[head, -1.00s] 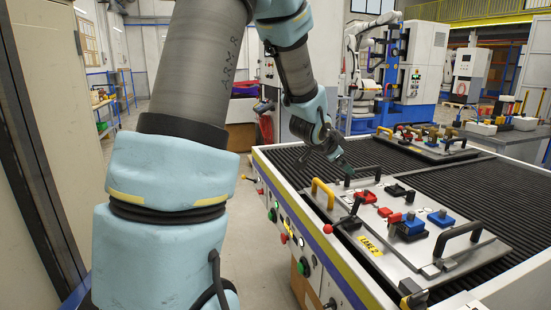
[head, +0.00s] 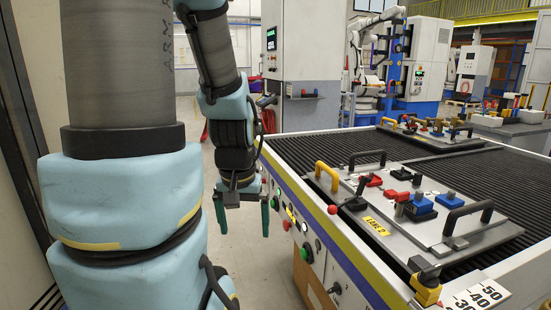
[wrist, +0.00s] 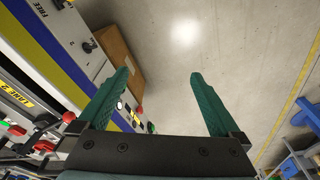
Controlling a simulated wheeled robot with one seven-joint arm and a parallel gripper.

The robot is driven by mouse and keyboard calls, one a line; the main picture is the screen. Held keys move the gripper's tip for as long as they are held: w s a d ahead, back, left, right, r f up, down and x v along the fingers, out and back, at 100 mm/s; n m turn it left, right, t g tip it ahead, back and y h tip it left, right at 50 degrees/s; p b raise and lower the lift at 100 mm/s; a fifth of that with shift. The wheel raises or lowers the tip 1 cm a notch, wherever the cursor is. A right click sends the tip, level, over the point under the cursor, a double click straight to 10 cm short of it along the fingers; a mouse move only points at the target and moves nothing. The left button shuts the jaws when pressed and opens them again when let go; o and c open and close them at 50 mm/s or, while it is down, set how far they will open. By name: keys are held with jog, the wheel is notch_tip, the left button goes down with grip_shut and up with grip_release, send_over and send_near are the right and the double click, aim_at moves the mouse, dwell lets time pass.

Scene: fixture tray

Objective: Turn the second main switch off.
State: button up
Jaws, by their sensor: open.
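My gripper (head: 243,215) hangs fingers-down in the aisle, left of the bench's side panel, apart from it. In the wrist view its two green fingers (wrist: 160,76) are spread with nothing between them. The bench side panel carries a green button (head: 275,203), a red button (head: 286,225) and a black rotary knob (head: 336,288). The knob also shows in the wrist view (wrist: 90,46). I cannot tell which one is the second main switch.
The tray also bears blue blocks (head: 418,207), a yellow handle (head: 326,177) and a black handle (head: 467,211). A second tray (head: 428,136) lies farther back on the black-ribbed bench top. A brown box (wrist: 118,55) is beside the panel. The aisle floor around my gripper is clear.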

jog(key=f, duration=0.1)
jog(key=f+b, duration=0.1)
jog(key=shift+s+f, duration=0.25)
jog(key=shift+f, duration=0.15)
